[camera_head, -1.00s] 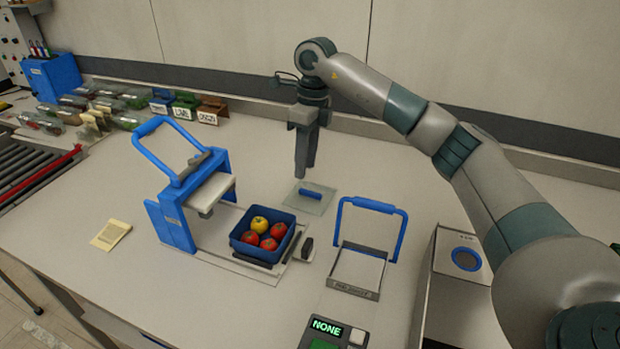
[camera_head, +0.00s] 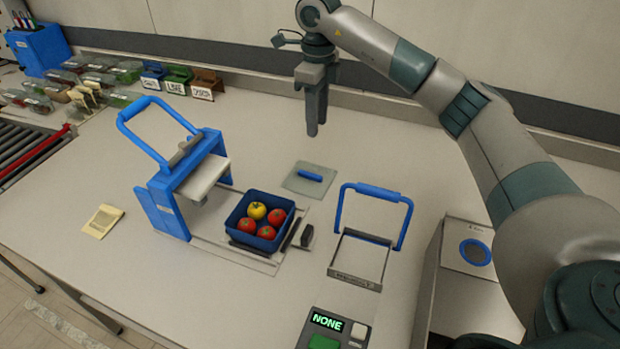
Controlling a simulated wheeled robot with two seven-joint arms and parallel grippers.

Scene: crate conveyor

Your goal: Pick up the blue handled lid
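The lid (camera_head: 296,185) is a flat, clear greyish plate with a blue bar handle (camera_head: 311,175) on top. It lies on the table behind and right of the blue crate. My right gripper (camera_head: 317,130) hangs fingers-down above and behind the lid, clear of it. Its two fingertips show slightly apart, one partly behind the other, with nothing between them. My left gripper is not in view.
A blue crate (camera_head: 233,220) of tomatoes and a yellow fruit sits beside a blue lever press (camera_head: 165,205). A frame with a blue handle (camera_head: 377,193) stands right of the lid. A display box (camera_head: 327,322) reads NONE. Labelled bins (camera_head: 176,80) stand at the back.

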